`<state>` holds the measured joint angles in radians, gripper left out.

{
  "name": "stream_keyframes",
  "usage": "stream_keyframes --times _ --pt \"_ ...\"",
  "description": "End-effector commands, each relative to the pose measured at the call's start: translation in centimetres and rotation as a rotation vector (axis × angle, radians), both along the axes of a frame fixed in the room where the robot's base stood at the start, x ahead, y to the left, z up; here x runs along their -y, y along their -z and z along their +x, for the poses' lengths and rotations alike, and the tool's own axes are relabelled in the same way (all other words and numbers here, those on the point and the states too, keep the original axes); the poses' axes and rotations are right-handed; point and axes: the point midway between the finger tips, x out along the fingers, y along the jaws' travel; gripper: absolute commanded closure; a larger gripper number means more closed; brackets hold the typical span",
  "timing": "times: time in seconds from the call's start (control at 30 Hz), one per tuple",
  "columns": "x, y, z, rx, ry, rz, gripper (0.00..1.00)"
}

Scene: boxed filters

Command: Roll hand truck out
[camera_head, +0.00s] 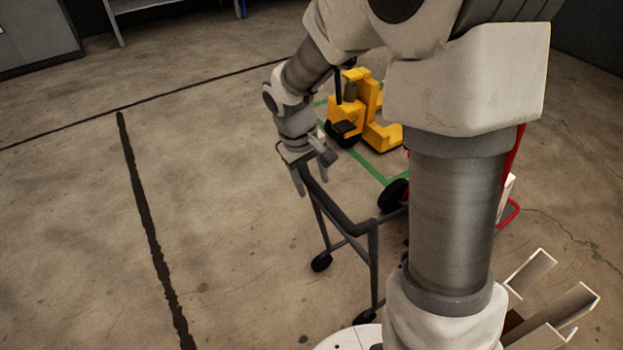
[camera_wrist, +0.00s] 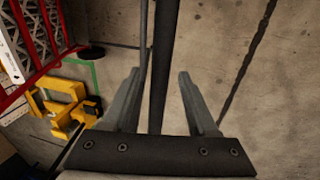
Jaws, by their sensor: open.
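A dark grey wheeled frame (camera_head: 345,205) with a bar handle on top stands on the floor at the middle of the head view. Its lower right part is hidden behind my arm. My gripper (camera_head: 313,178) is open at the far end of this handle. In the wrist view the dark bar (camera_wrist: 163,45) runs between the two open fingers (camera_wrist: 159,85); I cannot tell whether they touch it. A red frame (camera_head: 512,212) shows behind my arm, mostly hidden; in the wrist view the red frame (camera_wrist: 62,50) holds white lattice-faced pieces. I cannot tell which frame is the hand truck.
A yellow wheeled machine (camera_head: 385,136) stands beyond the handle, by green floor tape (camera_head: 368,164). A black wheel (camera_head: 393,195) is close to the handle's right. White open pieces (camera_head: 560,308) lie at lower right. The floor on the left is clear, with dark lines.

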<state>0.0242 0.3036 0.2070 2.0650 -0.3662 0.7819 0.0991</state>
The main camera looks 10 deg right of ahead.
Motion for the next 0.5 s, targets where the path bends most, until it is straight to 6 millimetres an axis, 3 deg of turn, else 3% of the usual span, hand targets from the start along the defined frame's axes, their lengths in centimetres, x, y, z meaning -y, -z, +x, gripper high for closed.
stream_keyframes --times 0.17,0.5 --pt "-0.4 -2.6 0.0 0.005 -0.002 0.001 0.41" --pt "-2.0 -10.7 -0.6 0.005 -0.003 0.001 0.41"
